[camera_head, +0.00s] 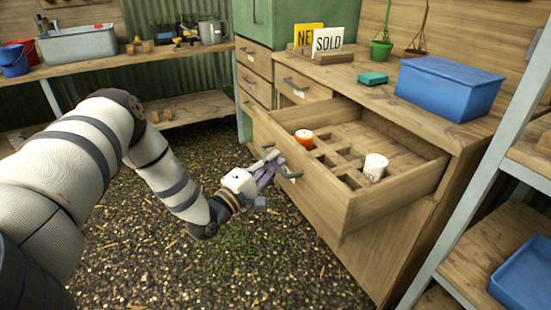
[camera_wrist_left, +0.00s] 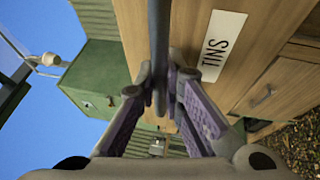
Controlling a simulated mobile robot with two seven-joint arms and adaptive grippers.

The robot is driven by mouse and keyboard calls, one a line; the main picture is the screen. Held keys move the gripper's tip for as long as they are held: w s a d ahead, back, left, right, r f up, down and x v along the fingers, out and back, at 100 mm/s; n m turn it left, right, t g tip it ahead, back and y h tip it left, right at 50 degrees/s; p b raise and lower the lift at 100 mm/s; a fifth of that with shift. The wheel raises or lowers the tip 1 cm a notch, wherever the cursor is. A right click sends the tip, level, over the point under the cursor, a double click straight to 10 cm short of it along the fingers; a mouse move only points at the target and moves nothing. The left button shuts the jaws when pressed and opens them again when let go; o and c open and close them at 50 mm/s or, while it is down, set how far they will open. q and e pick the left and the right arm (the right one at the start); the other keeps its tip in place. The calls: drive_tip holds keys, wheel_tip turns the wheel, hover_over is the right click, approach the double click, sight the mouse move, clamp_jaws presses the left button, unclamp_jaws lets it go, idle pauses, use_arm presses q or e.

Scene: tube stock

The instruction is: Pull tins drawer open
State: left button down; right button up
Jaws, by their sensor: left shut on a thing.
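The tins drawer (camera_head: 345,205) is pulled out of the wooden cabinet, so its divided inside shows in the head view. Its front has a white "TINS" label (camera_wrist_left: 221,46) in the left wrist view. An orange tin (camera_head: 304,139) and a white tin (camera_head: 375,167) stand in the drawer, apart from each other. My left gripper (camera_head: 274,166) is at the drawer front, shut on the dark bar handle (camera_wrist_left: 159,50). The purple finger pads sit on both sides of the bar. My right gripper is in neither view.
A blue box (camera_head: 448,87), a small teal box (camera_head: 373,78) and a "SOLD" sign (camera_head: 328,40) stand on the cabinet top. Closed drawers (camera_head: 254,85) are at the left. A shelf frame (camera_head: 480,155) stands close at the right. The gravel floor (camera_head: 190,265) before the drawer is clear.

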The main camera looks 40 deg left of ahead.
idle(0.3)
use_arm(q)
drive_tip(key=c, duration=1.7)
unclamp_jaws()
drive_tip(key=shift+s, duration=0.1)
drive_tip(key=s, duration=0.4)
drive_tip(key=s+f, duration=0.1)
drive_tip(key=s, duration=0.3)
drive_tip(key=s+f, duration=0.1)
drive_tip(key=s, duration=0.2)
drive_tip(key=shift+s+f, duration=0.1)
drive_tip(key=shift+s, duration=0.3)
